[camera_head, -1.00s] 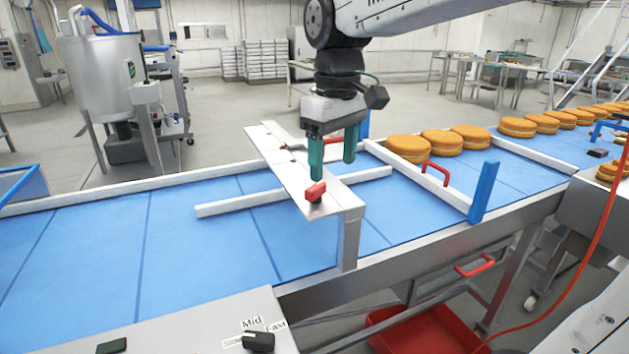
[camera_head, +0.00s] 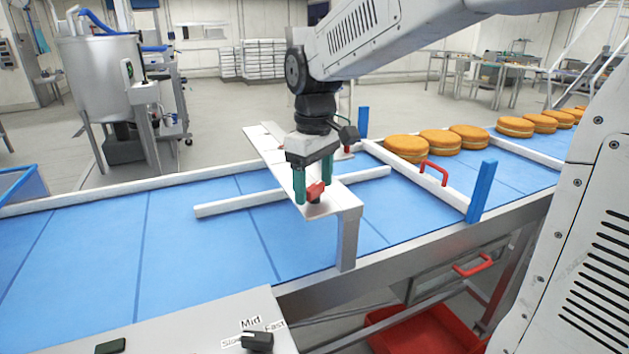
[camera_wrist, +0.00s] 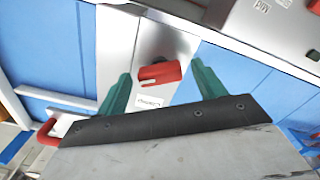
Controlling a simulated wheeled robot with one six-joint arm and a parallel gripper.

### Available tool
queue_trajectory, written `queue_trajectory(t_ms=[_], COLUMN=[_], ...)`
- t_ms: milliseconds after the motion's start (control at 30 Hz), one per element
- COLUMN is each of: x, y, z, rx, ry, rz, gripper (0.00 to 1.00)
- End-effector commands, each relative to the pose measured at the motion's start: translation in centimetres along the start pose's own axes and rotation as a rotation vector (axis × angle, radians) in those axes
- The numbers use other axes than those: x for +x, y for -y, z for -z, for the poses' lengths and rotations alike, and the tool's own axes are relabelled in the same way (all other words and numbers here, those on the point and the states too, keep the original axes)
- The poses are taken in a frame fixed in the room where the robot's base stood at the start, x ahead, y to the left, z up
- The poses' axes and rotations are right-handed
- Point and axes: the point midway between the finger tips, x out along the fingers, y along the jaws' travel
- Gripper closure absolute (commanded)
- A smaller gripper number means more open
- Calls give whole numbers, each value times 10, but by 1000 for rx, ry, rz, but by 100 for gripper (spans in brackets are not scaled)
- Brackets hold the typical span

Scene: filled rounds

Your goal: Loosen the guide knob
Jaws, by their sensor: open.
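The guide knob (camera_head: 315,192) is a small red knob on the near end of a white bridge plate (camera_head: 338,203) that spans the blue conveyor. My gripper (camera_head: 313,196) has green fingers, points down and is open, with one finger on each side of the knob. In the wrist view the red knob (camera_wrist: 160,74) sits between the two green fingers (camera_wrist: 160,88), with gaps visible on both sides. A small label (camera_wrist: 148,102) with unreadable text lies beside it on the plate. I cannot tell whether a finger touches the knob.
A white guide rail (camera_head: 240,204) runs below the plate over the blue belt (camera_head: 90,240). Round filled cakes (camera_head: 440,141) wait behind a gate with a red handle (camera_head: 434,172) and blue post (camera_head: 481,192). A black speed dial (camera_head: 257,341) is at the front.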

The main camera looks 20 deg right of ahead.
Motion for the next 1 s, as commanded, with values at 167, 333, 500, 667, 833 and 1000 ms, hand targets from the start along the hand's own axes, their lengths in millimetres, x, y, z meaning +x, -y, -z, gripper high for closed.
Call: queue_trajectory(t_ms=[167,333,500,667,833,1000], x=[0,0,0,0,-1,-1], y=[0,0,0,0,0,0], z=[0,0,0,0,0,0], rx=[0,0,-2,-25,-95,-217], ry=[-1,-1,-1,-1,-1,-1], rz=[0,0,0,-1,-1,-1], gripper=[31,73,76,76,76,76])
